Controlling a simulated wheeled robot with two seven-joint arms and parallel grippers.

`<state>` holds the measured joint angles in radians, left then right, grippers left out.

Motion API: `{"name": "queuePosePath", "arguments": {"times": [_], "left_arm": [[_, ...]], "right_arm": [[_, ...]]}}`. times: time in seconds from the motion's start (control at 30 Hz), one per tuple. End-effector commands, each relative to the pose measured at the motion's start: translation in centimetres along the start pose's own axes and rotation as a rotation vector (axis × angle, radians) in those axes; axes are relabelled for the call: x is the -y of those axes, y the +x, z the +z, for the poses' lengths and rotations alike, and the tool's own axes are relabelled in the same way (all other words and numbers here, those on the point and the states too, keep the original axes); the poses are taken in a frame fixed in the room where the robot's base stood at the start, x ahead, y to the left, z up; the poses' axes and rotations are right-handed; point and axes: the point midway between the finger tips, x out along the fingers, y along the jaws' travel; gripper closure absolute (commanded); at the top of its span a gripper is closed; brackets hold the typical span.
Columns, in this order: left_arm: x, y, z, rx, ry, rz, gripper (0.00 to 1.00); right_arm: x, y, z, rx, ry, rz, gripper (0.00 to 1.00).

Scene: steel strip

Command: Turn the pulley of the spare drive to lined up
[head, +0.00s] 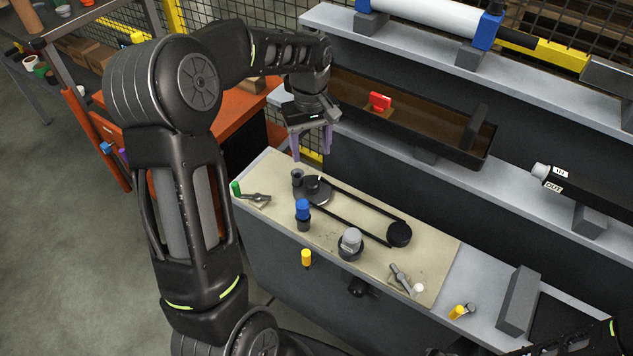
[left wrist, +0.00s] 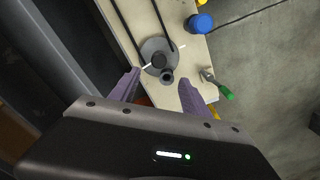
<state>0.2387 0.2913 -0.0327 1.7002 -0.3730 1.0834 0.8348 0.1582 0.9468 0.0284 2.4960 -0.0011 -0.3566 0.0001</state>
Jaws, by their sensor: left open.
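The spare drive's grey pulley (head: 318,195) lies on the beige board (head: 440,262), with a dark hub and a raised dark peg (head: 297,176) near its rim. A black belt (head: 350,208) joins it to a small black pulley (head: 400,234). In the left wrist view the pulley (left wrist: 150,47) has white marks on opposite sides of its hub; whether they line up with anything, I cannot tell. My left gripper (head: 312,155) is open and empty above the pulley.
A brown tray (head: 430,135) with a red block (head: 380,102) sits on the shelf behind. A grey block (head: 518,300) stands at right.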

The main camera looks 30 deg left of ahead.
Motion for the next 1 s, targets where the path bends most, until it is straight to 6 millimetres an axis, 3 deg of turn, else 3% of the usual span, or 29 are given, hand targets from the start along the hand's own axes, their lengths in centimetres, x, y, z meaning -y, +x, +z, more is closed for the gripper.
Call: {"name": "queuePosePath", "arguments": {"times": [0.03,0.23,0.73,1.0], "left_arm": [[0.0,1.6,0.0,0.000,0.000,0.000,0.45],[0.0,3.8,0.0,0.000,0.001,0.000,0.45],[0.0,4.1,0.0,0.001,0.001,0.000,0.45],[0.0,7.3,0.1,0.003,0.000,-0.001,0.45]], "right_arm": [[-0.6,1.5,0.0,-0.001,0.000,0.000,0.64],[-1.4,3.5,-0.1,-0.003,-0.001,0.000,0.64],[-1.3,3.4,-0.1,-0.003,-0.001,0.000,0.64],[-1.4,3.5,-0.1,-0.003,-0.001,0.000,0.64]]}}
